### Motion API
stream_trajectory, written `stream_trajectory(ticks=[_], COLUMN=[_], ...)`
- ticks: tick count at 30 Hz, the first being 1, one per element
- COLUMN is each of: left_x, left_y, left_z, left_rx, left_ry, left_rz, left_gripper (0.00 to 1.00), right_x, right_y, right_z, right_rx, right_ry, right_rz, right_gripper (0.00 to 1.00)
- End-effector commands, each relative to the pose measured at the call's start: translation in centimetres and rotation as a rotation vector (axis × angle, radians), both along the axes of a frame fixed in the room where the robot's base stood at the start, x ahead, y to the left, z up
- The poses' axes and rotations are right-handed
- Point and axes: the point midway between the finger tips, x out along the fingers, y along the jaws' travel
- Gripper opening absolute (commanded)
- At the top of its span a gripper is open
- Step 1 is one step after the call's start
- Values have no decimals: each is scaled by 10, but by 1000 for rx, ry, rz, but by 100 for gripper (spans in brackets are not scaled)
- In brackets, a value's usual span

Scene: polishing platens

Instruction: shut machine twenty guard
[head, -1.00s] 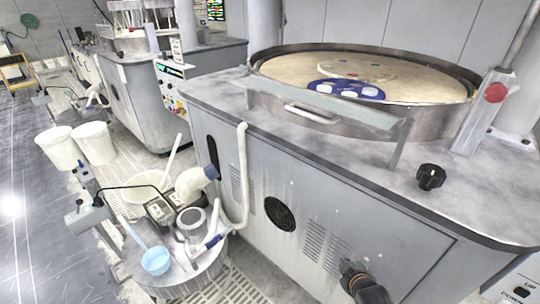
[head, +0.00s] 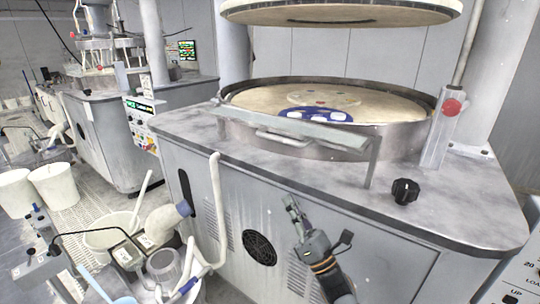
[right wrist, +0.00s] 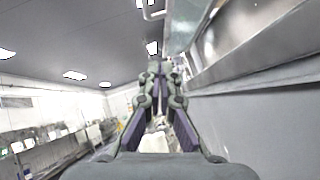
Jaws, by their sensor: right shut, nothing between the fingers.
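The guard (head: 310,131) is a flat grey-green strip with a bar handle (head: 283,139) below it, across the front of the round steel basin (head: 408,143) in the head view. It lies low, and the basin above it is uncovered. My right gripper (head: 291,205) is shut and empty, below and in front of the guard, before the cabinet's front face, apart from the handle. In the right wrist view its closed fingers (right wrist: 158,68) point up and away, with the machine's side along the right. My left gripper is out of view.
A large upper platen (head: 340,14) hangs above the basin. A black knob (head: 405,191) and a post with a red button (head: 452,107) stand on the machine top. Buckets (head: 53,186) and a cluttered slurry stand (head: 128,255) are at the left.

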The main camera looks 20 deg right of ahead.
Motion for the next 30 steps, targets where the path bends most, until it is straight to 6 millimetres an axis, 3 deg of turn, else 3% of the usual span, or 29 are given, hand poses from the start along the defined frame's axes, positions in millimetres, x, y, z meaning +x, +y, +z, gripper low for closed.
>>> stream_trajectory(ticks=[3,10,17,24,30], left_x=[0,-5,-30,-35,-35], left_y=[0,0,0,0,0], left_z=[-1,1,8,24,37], left_rx=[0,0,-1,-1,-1], left_ry=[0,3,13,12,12], left_rz=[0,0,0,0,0], left_gripper=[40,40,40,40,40], right_x=[-7,-2,27,60,63], right_y=[5,8,21,37,31], right_z=[8,17,50,85,110], right_rx=[-68,-71,-69,-70,-73], right_ry=[-89,-98,-98,-97,-95], right_rz=[-23,-26,-26,-25,-25], right_gripper=[0,0,0,0,0])
